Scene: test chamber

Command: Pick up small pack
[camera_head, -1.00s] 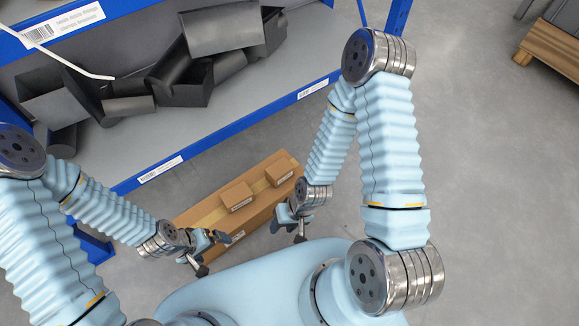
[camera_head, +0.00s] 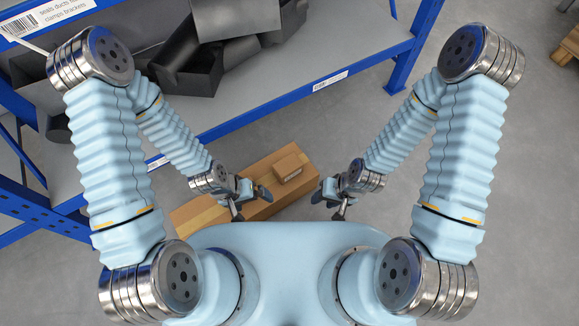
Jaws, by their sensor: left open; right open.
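My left gripper (camera_head: 251,204) is open and empty, in front of the larger box and left of the small pack. My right gripper (camera_head: 328,205) is open and empty, to the right of the small pack and apart from it. My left wrist and gripper hide part of the larger box. Only one small pack shows clearly.
A blue-framed shelf (camera_head: 348,78) with a grey board stands behind the boxes. Dark grey duct pieces (camera_head: 235,25) lie on it. Grey floor (camera_head: 540,200) is open on the right. A wooden pallet (camera_head: 568,47) is at the far top right.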

